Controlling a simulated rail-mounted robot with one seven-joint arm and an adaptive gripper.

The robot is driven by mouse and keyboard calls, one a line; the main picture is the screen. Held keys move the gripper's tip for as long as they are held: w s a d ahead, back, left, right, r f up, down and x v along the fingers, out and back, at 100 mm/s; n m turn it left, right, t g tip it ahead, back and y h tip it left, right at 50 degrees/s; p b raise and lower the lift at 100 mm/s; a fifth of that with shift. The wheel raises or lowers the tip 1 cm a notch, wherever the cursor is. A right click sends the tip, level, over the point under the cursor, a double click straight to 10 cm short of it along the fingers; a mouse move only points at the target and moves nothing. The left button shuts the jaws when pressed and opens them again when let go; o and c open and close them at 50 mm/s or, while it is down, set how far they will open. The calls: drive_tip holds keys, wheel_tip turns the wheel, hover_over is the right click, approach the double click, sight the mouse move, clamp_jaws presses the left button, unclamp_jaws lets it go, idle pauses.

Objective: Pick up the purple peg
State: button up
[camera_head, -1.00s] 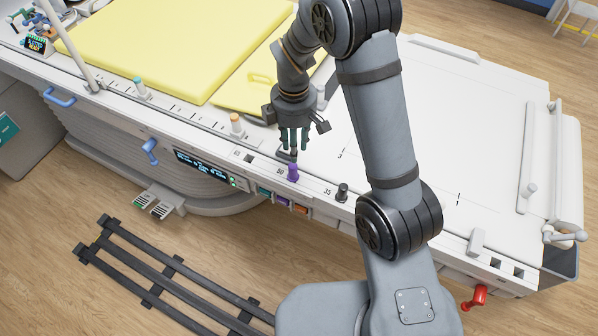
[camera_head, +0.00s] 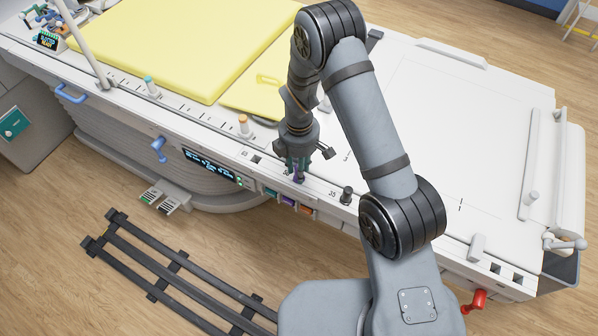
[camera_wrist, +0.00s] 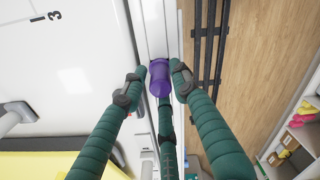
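The purple peg (camera_wrist: 160,82) stands in the white rail along the table's front edge. In the head view the peg (camera_head: 299,179) shows just below my gripper (camera_head: 297,168), partly covered by the fingers. In the wrist view my gripper (camera_wrist: 157,72) has a green finger on each side of the peg and a third finger behind it. The fingertips are spread around the peg with narrow gaps at the sides, so it looks open. The peg is upright and in its place; its lower part is hidden.
A black peg (camera_head: 346,195) stands to the right on the same rail, and an orange peg (camera_head: 243,124) and a teal peg (camera_head: 151,87) stand to the left. A yellow pad (camera_head: 190,45) covers the left of the table. The white top on the right is clear.

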drive_tip(key=shift+f, duration=0.4)
drive_tip(key=shift+c, duration=0.5)
clamp_jaws()
